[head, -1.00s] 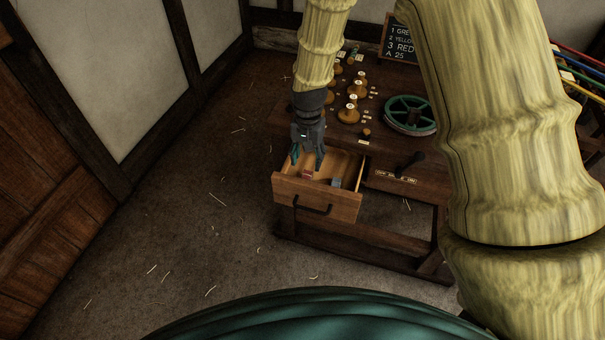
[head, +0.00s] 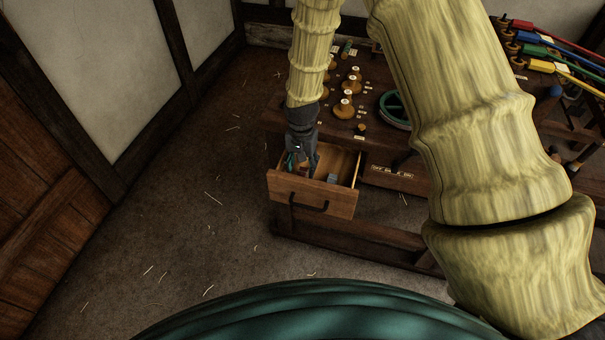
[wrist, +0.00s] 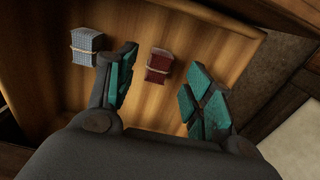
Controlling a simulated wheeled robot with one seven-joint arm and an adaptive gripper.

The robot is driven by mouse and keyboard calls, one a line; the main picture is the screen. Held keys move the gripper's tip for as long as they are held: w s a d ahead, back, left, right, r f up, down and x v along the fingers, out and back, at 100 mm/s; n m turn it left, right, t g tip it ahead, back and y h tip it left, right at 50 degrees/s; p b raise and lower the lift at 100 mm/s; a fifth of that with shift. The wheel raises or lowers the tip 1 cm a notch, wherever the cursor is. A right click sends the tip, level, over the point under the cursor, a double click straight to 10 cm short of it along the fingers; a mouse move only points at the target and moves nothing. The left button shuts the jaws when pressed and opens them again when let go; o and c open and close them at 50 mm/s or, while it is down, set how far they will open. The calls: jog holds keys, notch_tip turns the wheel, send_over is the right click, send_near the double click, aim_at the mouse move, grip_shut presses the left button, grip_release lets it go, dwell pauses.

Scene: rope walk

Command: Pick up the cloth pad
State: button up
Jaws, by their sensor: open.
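Two small string-tied bundles lie in the open wooden drawer (head: 345,163). One is grey-blue and checked, like folded cloth (wrist: 87,42), and shows in the head view (head: 332,178) to the right of my gripper. The other is dark red (wrist: 158,66); in the head view my gripper mostly hides it. I cannot tell for certain which is the cloth pad. My gripper (wrist: 163,72) is open, its green-padded fingers on either side of the red bundle in the wrist view, apart from it. In the head view my gripper (head: 302,166) reaches down into the drawer's left part.
The drawer's front panel (head: 310,195) and side walls surround my gripper closely. The bench top above carries wooden spools (head: 345,108) and a green wheel (head: 394,108). Coloured rope ends (head: 540,48) stand at the far right. The floor (head: 190,220) at left is clear but for straw bits.

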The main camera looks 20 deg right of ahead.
aim_at(302, 173)
jog(key=shift+d+f+p, duration=0.1)
jog(key=shift+f+p, duration=0.2)
jog(key=shift+f, duration=1.8)
jog(key=c, duration=0.9)
